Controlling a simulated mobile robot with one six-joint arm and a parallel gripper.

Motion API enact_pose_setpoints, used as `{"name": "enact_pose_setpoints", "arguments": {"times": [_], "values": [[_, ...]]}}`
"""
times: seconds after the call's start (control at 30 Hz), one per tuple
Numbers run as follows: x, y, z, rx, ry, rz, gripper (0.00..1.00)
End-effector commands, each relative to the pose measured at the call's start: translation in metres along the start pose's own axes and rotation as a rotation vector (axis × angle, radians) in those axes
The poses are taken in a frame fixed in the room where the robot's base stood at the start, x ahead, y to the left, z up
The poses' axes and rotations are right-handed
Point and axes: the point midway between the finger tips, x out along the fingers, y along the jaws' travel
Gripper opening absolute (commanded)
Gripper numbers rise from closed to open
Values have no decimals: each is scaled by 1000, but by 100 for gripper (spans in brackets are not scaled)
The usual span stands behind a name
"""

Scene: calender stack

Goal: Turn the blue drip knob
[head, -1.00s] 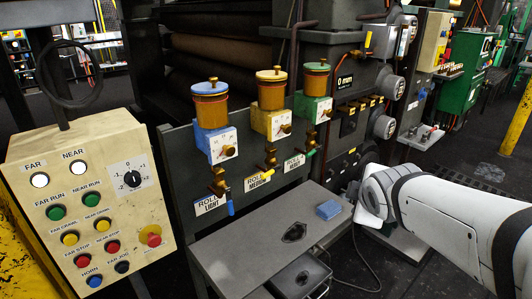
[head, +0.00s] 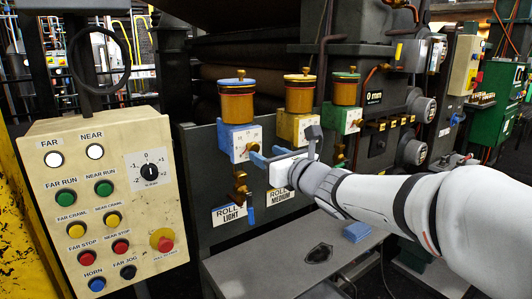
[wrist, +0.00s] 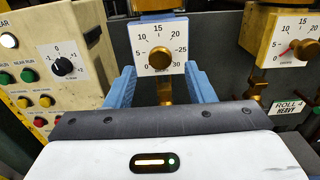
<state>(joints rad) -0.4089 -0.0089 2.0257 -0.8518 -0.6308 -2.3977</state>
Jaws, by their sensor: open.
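The blue drip oiler (head: 237,108) has a blue lid, an amber cup and a blue block with a white dial plate. Its brass drip knob (head: 249,148) sits low on that plate. In the wrist view the knob (wrist: 159,60) is near the middle, below the dial numbers running from 0 to 30. My gripper (head: 266,154) is in front of the oiler, just right of the knob in the head view. In the wrist view its two blue fingers (wrist: 160,74) are open, one to each side of the knob and lower dial. Contact is not visible. The knob's exact pointer setting is unclear.
A yellow oiler (head: 299,95) and a green oiler (head: 345,90) stand to the right. A brass valve (head: 240,187) hangs below the blue oiler. A cream button panel (head: 100,190) stands left. A grey shelf (head: 260,262) holding a blue block (head: 356,231) lies below.

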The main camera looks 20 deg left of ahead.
Motion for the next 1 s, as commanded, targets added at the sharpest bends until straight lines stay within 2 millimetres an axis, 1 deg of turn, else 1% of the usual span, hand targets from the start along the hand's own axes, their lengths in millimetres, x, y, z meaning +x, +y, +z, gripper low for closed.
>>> {"name": "enact_pose_setpoints", "arguments": {"times": [0.03, 0.1, 0.2, 0.3, 0.4, 0.63, 1.0], "values": [[10, 0, -1, 1, 2, 2, 49], [20, 0, -1, 3, 2, 0, 49], [32, 0, 0, 1, 2, 0, 49], [40, 0, 0, 1, 2, -1, 49], [43, 0, 0, 2, 2, -2, 49], [43, -1, 0, 2, 2, -3, 48], [42, -2, 0, 2, 2, -4, 18]]}}
